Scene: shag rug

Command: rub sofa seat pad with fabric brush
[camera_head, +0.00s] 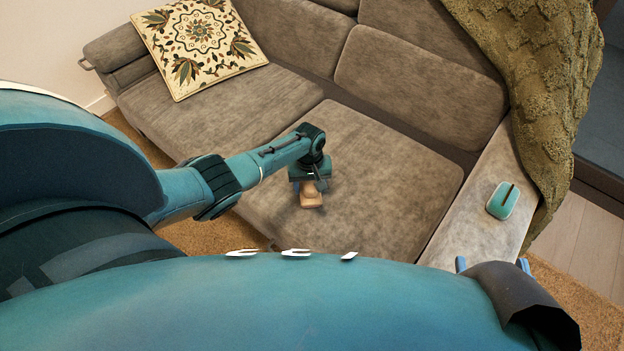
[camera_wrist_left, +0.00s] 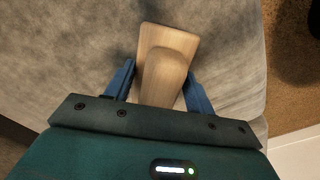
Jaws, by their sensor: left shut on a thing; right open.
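The sofa seat pad (camera_head: 375,180) is grey-brown and mottled, the right one of two. My left gripper (camera_head: 309,184) is over its front left part, shut on the fabric brush (camera_head: 312,199), whose pale wooden body shows below the fingers. In the left wrist view, the brush (camera_wrist_left: 168,52) sits between the blue fingers of the left gripper (camera_wrist_left: 160,82), with the seat pad (camera_wrist_left: 80,50) behind it. The bristles are hidden, and I cannot tell whether they touch the pad. My right gripper (camera_head: 491,264) is open and empty, low at the right, near the sofa's front.
A teal item with a dark slot (camera_head: 502,200) lies on the right armrest (camera_head: 470,212). An olive knitted throw (camera_head: 545,90) hangs over the sofa's right side. A patterned cushion (camera_head: 198,42) rests at the left. The pad right of the brush is clear.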

